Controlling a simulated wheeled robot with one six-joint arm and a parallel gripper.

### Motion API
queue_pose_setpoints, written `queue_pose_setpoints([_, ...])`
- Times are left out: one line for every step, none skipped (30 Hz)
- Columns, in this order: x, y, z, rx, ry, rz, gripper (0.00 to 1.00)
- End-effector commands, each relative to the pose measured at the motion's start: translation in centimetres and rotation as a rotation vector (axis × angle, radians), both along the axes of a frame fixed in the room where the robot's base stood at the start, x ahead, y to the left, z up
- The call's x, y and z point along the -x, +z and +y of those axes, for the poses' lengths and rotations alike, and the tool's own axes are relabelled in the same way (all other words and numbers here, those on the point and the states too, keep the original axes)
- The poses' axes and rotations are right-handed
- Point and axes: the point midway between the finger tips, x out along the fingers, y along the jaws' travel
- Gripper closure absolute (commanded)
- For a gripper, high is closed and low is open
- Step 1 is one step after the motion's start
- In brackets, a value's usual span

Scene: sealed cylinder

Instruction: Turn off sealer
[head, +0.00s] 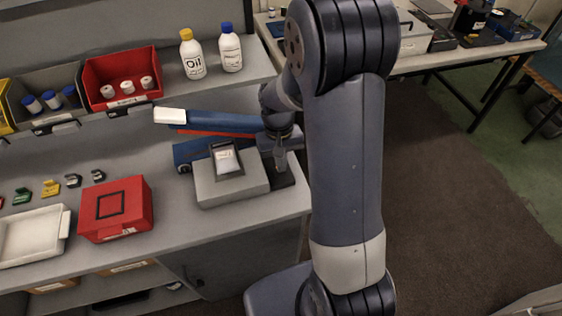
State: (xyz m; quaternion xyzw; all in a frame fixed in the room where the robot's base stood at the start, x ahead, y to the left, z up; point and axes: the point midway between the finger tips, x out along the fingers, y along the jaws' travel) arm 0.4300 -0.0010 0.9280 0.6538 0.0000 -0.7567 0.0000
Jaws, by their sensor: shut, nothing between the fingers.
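The sealer is a long blue device at the right end of the bench. Its upper arm (220,121) has a white tip at the left and is raised above a blue lower body (190,152), with a red strip between them. A small dark round part shows on the front of the lower body. My gripper (281,165) points down at the right end of the sealer, just behind the grey box. It is shut and empty. My arm and gripper hide the sealer's right end, and I cannot tell whether they touch. The switch is not clearly seen.
A grey box (207,190) with a tilted display stands in front of the sealer. A red case (115,208) and a white tray (32,236) lie to the left. Bottles (192,54) and a red bin (120,78) stand on the shelf behind. Bare bench lies left of the grey box.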

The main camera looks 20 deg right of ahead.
Motion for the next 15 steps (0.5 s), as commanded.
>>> queue_pose_setpoints([0.11, -0.47, 0.00, 0.000, 0.000, -0.016, 1.00])
queue_pose_setpoints([0.14, -0.65, 0.00, 0.000, 0.000, -0.029, 1.00])
queue_pose_setpoints([0.23, -0.91, 0.00, 0.000, 0.000, -0.048, 1.00])
queue_pose_setpoints([0.24, -0.78, 0.00, 0.000, 0.000, -0.057, 1.00])
queue_pose_setpoints([0.18, -0.50, 0.00, 0.000, 0.000, -0.053, 1.00])
queue_pose_setpoints([0.20, -0.46, 0.00, 0.000, 0.000, -0.052, 1.00])
queue_pose_setpoints([0.20, -0.46, 0.00, 0.000, 0.000, -0.051, 1.00])
queue_pose_setpoints([0.21, -0.45, 0.00, 0.000, 0.000, -0.051, 1.00])
queue_pose_setpoints([0.21, -0.46, 0.00, 0.000, 0.000, -0.050, 1.00])
queue_pose_setpoints([0.19, -0.47, 0.00, 0.000, 0.000, -0.051, 1.00])
queue_pose_setpoints([0.17, -0.46, 0.00, 0.000, 0.000, -0.051, 1.00])
queue_pose_setpoints([0.11, -0.44, 0.00, 0.000, 0.000, -0.051, 1.00])
queue_pose_setpoints([0.05, -0.41, 0.00, 0.000, 0.000, -0.051, 1.00])
queue_pose_setpoints([-0.04, -0.38, 0.00, 0.000, 0.000, -0.051, 1.00])
queue_pose_setpoints([-0.19, -0.32, 0.00, 0.000, 0.000, -0.051, 1.00])
